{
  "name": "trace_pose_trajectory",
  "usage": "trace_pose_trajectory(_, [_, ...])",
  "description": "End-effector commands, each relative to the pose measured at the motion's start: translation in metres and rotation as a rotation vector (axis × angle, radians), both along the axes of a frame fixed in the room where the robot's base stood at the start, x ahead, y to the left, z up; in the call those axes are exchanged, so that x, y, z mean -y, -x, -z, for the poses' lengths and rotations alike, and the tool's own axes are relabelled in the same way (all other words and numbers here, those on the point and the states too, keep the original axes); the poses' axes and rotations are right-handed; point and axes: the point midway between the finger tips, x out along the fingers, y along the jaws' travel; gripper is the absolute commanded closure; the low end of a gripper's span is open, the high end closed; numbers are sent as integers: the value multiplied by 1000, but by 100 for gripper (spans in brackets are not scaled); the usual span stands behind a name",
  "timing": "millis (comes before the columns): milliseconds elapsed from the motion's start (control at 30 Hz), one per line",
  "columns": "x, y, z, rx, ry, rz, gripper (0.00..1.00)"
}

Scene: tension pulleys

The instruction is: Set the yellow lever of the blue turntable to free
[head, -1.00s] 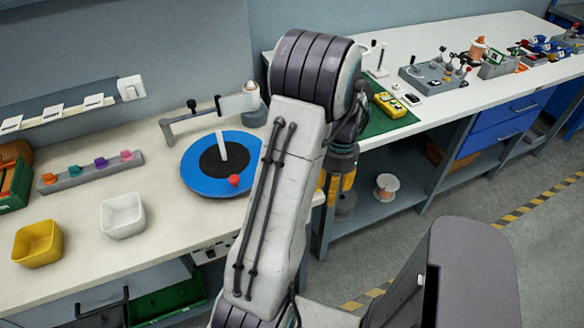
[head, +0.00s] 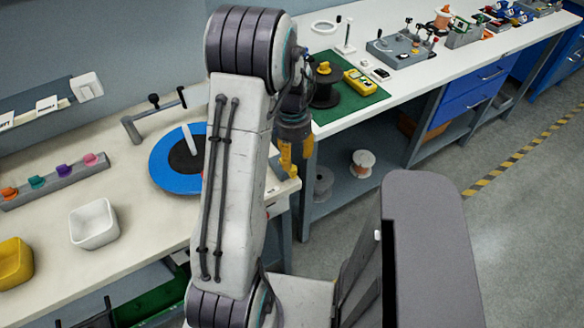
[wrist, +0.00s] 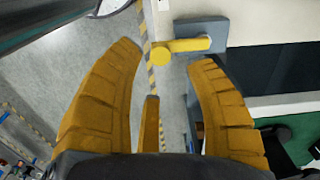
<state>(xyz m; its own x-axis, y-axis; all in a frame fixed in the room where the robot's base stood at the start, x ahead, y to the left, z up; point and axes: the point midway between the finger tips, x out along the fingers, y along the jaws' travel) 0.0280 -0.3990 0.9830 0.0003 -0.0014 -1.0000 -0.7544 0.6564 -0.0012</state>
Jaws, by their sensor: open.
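The blue turntable (head: 166,178) lies on the bench in the head view, with a black centre and a white handle; my arm hides its right part. In the wrist view a yellow lever (wrist: 186,45) with a round knob end sits on a grey block (wrist: 207,30) at the bench edge. The lever lies roughly sideways, its knob to the left. My gripper (wrist: 167,62) is open, with the knob seen between and just beyond its yellow fingertips; contact cannot be told. In the head view my gripper (head: 294,158) points down near the bench's right end.
A white tray (head: 93,223) and a yellow tray (head: 14,263) stand on the left of the bench. A second bench carries a green mat (head: 350,108) with a spool and a yellow meter. Floor lies open on the right.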

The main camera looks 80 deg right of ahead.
Motion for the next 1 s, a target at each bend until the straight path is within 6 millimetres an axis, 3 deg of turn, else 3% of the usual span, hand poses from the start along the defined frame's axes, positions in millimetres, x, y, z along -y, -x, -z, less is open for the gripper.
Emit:
trace_pose_trajectory(300, [-1,0,40,0,-5,-1,51])
trace_pose_trajectory(500, [-1,0,55,0,-3,-2,51])
trace_pose_trajectory(933, [0,0,60,1,-1,-2,49])
trace_pose_trajectory(1000, [0,0,60,1,-1,-2,55])
